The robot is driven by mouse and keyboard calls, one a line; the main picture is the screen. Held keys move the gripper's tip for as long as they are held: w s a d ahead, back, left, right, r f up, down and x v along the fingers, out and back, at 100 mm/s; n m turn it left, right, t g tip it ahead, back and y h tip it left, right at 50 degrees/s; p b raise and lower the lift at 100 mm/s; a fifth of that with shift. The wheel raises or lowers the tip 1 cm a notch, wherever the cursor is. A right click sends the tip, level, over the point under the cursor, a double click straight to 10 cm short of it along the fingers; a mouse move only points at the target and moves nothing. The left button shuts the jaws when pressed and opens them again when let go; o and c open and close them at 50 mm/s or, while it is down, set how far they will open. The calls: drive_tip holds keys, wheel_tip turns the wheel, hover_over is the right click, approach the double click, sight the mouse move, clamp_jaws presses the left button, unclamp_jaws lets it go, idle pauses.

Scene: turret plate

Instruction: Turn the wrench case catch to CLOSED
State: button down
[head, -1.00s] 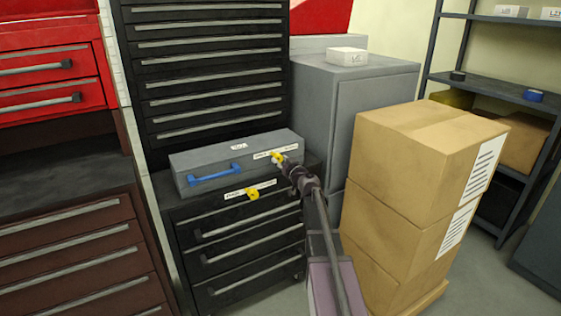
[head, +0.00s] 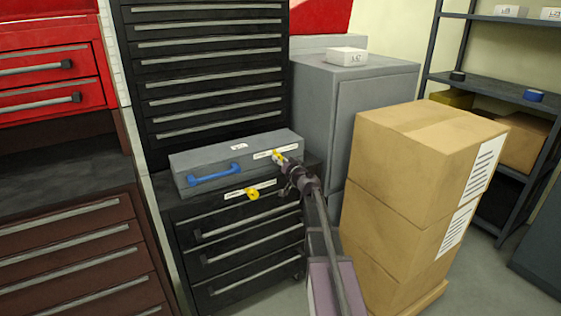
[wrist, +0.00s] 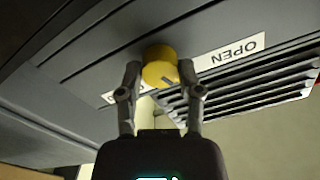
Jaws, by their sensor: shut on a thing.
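The grey wrench case (head: 235,150) with a blue handle (head: 215,175) sits on top of a black drawer cabinet. Its yellow catch (head: 278,157) is on the front face, towards the right end. My gripper (head: 285,163) is at this catch. In the wrist view my gripper (wrist: 161,75) has one finger on each side of the round yellow catch (wrist: 160,66) and is shut on it. A label reading OPEN (wrist: 236,51) is beside the catch. Another label (wrist: 122,99) is mostly hidden behind the finger.
A second yellow catch (head: 253,193) with a white label is on the black cabinet (head: 245,245) just below the case. Stacked cardboard boxes (head: 415,160) stand close to the right of my arm. A grey cabinet (head: 350,95) is behind.

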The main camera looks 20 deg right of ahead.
drive_tip(key=m, duration=1.3)
drive_tip(key=shift+w, duration=0.1)
idle(0.4)
drive_tip(key=shift+c, duration=1.3)
unclamp_jaws()
drive_tip(key=s+d, duration=0.1)
drive_tip(key=s, duration=1.1)
